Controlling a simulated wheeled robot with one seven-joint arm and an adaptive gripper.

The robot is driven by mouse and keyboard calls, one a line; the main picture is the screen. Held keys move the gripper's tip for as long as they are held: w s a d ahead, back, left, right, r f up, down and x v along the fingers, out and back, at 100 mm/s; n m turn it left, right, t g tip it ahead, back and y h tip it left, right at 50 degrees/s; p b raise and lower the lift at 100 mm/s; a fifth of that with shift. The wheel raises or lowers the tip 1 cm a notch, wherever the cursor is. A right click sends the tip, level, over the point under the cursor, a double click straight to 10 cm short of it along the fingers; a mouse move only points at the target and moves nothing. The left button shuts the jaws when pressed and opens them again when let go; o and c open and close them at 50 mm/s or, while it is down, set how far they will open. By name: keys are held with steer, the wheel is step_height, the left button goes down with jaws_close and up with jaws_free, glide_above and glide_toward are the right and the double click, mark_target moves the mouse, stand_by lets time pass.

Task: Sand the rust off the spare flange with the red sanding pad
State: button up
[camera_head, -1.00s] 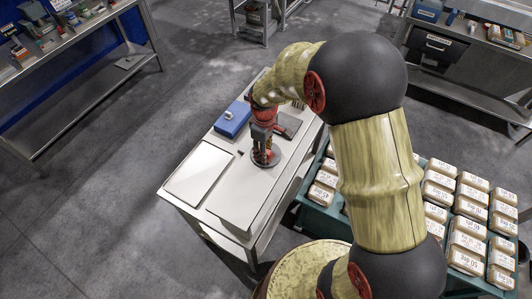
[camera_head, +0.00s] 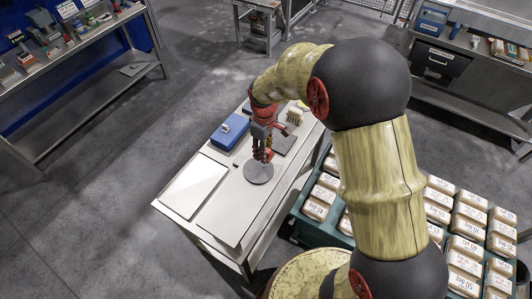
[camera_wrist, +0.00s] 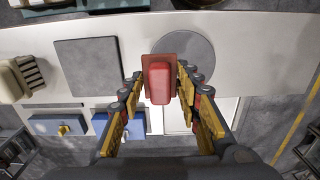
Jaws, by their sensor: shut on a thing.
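The spare flange (camera_head: 257,174) is a flat grey disc lying on the pale workbench (camera_head: 215,231); it also shows in the wrist view (camera_wrist: 190,46). Its surface looks evenly grey, and rust is too small to tell. My gripper (camera_head: 263,157) points down at the flange's far edge. In the wrist view my gripper (camera_wrist: 160,86) is shut on the red sanding pad (camera_wrist: 159,82), a red block on a wider flat base. The pad overlaps the flange's edge in that view. Whether it touches the flange or hovers above it, I cannot tell.
A blue box (camera_head: 229,132) stands left of my gripper. A dark grey square plate (camera_wrist: 88,67) and a pale brush (camera_wrist: 21,78) lie on the bench. A white panel (camera_head: 193,186) covers the near left. Sacks (camera_head: 468,223) are stacked right of the bench.

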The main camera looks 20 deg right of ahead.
steer(key=shift+w+r, duration=0.15)
steer(key=shift+r, duration=0.4)
steer(key=shift+r+p, duration=1)
steer(key=shift+r, duration=0.45)
